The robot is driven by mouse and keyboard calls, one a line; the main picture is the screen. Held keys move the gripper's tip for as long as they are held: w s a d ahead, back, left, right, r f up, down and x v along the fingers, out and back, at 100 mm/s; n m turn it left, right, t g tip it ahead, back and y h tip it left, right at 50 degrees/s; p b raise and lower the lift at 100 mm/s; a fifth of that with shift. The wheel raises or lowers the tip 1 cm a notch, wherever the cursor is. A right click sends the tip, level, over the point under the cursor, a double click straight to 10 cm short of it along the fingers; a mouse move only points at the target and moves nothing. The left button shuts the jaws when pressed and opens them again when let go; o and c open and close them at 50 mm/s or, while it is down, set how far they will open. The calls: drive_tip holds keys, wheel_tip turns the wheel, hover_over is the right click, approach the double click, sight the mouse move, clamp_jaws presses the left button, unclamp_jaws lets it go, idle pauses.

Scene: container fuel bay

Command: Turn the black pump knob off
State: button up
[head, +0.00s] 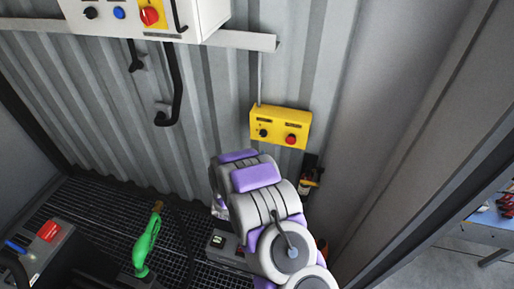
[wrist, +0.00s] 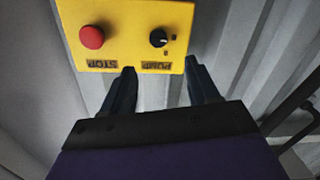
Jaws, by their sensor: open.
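The black pump knob (head: 263,133) is on the left side of a yellow control box (head: 280,115) on the corrugated wall, beside a red stop button (head: 290,139). In the wrist view the box appears upside down, with the knob (wrist: 158,38) at the right above the word PUMP and the red button (wrist: 92,37) at the left above STOP. My gripper (wrist: 160,76) is open, its two dark fingers apart just below the knob in the picture. My arm reaches up toward the box in the head view.
A green nozzle (head: 146,245) stands at lower left over the dark grate. A blue table (head: 495,222) is at far right.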

drive_tip(key=v, duration=0.5)
drive_tip(key=shift+s+a+r, duration=0.1)
drive_tip(key=shift+s, duration=0.2)
drive_tip(key=s+a+r+n+g+y+b, duration=0.1)
drive_tip(key=s+r+g+y+b, duration=0.25)
drive_tip(key=s+g, duration=0.2)
drive_tip(key=s+a+r+g+y+b, duration=0.1)
drive_tip(key=s+r+g+y+b, duration=0.2)
drive_tip(key=s+g+y, duration=0.3)
drive_tip(key=s+d+r+g+h+b, duration=0.1)
drive_tip(key=s+d, duration=0.4)
drive_tip(key=s, duration=0.6)
drive_tip(key=s+d+g+h+b, duration=0.2)
drive_tip(key=s+d, duration=0.4)
drive_tip(key=s, duration=0.5)
drive_tip(key=s+d+r+g+h+b, duration=0.1)
drive_tip(key=s+d+g, duration=0.3)
drive_tip(key=s, duration=0.8)
drive_tip(key=shift+d+r+m+h+b, duration=0.35)
drive_tip(key=shift+d+r+b, duration=0.1)
drive_tip(key=shift+d, duration=0.45)
drive_tip(key=shift+o, duration=0.4)
drive_tip(key=shift+w, duration=0.1)
